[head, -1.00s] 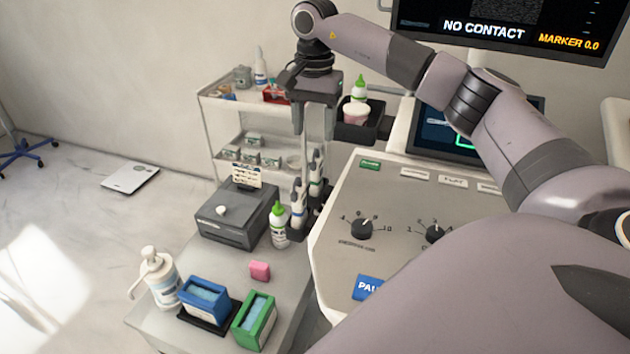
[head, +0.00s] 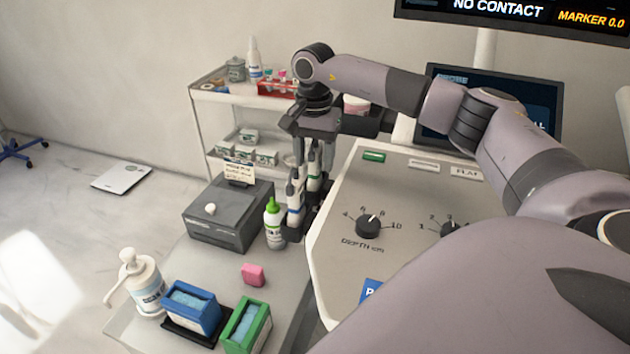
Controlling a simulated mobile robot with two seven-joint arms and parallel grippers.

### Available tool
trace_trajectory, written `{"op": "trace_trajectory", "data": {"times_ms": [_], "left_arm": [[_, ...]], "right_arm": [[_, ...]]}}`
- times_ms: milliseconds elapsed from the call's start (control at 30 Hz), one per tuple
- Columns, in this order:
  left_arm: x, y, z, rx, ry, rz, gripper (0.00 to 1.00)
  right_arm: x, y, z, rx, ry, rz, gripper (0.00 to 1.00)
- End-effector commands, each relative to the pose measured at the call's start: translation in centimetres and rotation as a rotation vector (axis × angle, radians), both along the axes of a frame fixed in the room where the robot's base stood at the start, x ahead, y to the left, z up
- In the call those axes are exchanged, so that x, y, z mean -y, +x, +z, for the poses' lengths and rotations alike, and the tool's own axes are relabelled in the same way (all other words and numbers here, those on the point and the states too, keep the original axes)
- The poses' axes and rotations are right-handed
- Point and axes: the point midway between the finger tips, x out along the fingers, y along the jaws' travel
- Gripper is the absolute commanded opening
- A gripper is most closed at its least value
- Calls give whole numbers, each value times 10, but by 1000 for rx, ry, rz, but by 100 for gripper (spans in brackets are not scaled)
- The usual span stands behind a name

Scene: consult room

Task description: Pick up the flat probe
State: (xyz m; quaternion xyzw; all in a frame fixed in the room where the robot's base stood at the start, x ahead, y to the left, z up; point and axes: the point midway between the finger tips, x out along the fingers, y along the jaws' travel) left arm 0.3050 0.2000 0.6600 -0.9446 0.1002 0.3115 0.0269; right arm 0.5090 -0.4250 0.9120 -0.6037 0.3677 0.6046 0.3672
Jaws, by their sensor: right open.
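Two white-and-grey probes stand upright in dark holders along the left side of the ultrasound console (head: 335,235). The nearer probe (head: 294,203) and the farther probe (head: 314,170) are close together; I cannot tell which is the flat one. My right gripper (head: 313,163) points down just above and around the tops of the probes, close to the farther one. Its jaws are open, and I see no probe clamped between them. The arm hides part of the holder area behind. My left gripper is not in view.
A green-capped bottle (head: 274,224) stands just left of the probes, beside a grey box (head: 228,218). A pump bottle (head: 142,283), a blue box (head: 190,308), a green box (head: 246,328) and a pink block (head: 253,275) share the table. A white shelf cart (head: 200,120) stands behind.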

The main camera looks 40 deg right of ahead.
Motion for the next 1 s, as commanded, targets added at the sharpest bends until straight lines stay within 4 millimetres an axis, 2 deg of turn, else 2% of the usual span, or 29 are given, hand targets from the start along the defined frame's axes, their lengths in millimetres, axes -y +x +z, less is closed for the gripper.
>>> {"op": "trace_trajectory", "data": {"times_ms": [233,267,300,400,767,867,1000], "left_arm": [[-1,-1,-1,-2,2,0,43],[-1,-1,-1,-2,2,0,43],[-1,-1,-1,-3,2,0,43],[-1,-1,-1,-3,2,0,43],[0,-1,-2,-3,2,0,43],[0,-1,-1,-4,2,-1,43],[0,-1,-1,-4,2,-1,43]], "right_arm": [[0,0,-2,1,0,0,56],[0,0,-2,1,0,0,49],[0,0,-2,1,0,0,36],[0,0,-2,1,0,0,5],[0,1,1,3,0,0,6],[0,1,7,5,1,0,6],[0,2,24,8,2,0,6]]}}
